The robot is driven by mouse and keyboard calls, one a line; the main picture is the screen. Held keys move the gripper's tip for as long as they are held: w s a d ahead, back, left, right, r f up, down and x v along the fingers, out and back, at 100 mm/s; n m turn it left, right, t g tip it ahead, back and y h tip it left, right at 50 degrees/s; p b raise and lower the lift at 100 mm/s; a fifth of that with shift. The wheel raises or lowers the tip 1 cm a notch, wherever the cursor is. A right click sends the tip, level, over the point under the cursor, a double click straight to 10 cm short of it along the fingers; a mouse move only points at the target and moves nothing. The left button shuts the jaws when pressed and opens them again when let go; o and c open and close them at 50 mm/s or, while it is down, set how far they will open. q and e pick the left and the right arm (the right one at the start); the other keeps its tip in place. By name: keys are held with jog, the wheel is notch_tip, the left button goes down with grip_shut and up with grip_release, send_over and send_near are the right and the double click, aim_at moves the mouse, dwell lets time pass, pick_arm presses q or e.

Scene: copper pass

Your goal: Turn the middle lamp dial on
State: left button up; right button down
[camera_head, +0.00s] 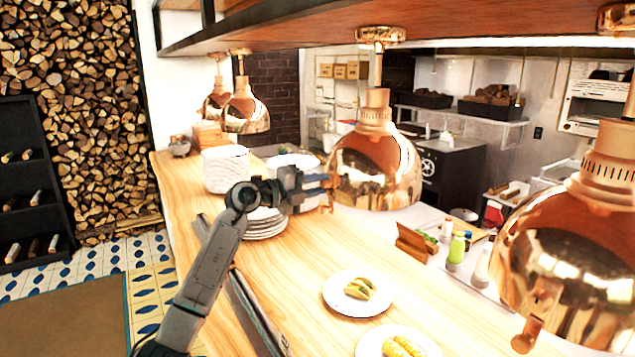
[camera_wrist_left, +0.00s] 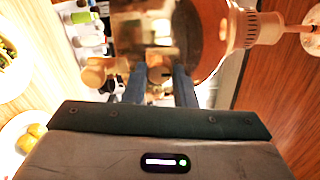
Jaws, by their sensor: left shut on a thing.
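The middle copper lamp (camera_head: 375,165) hangs over the wooden counter, its round shade shining. My left gripper (camera_head: 326,188) reaches in from the left and meets the left side of this shade. Its fingers are shut on the small copper lamp dial (camera_wrist_left: 158,75), which sits between the fingertips in the left wrist view. In the head view the fingers mostly hide the dial. The shade fills the upper middle of the wrist view (camera_wrist_left: 200,40). I cannot tell how far the dial is turned. My right gripper is not in view.
Another copper lamp (camera_head: 570,250) with its own dial (camera_head: 527,335) hangs close at the right. More copper lamps (camera_head: 245,110) hang at the far left. Plates of food (camera_head: 337,302) and stacked plates (camera_head: 264,228) stand on the counter (camera_head: 300,265) below. Bottles (camera_head: 456,250) stand behind.

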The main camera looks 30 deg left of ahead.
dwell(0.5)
pick_arm(q)
jog(key=o, duration=1)
jog(key=shift+s+a+f+b, duration=0.15)
jog(key=shift+s+a+b, duration=0.2)
jog(key=shift+s+b, duration=0.15)
jog(key=b+v, duration=0.5)
jog(key=v, duration=0.4)
jog(key=shift+s+a, duration=0.15)
jog(key=shift+s, duration=0.1)
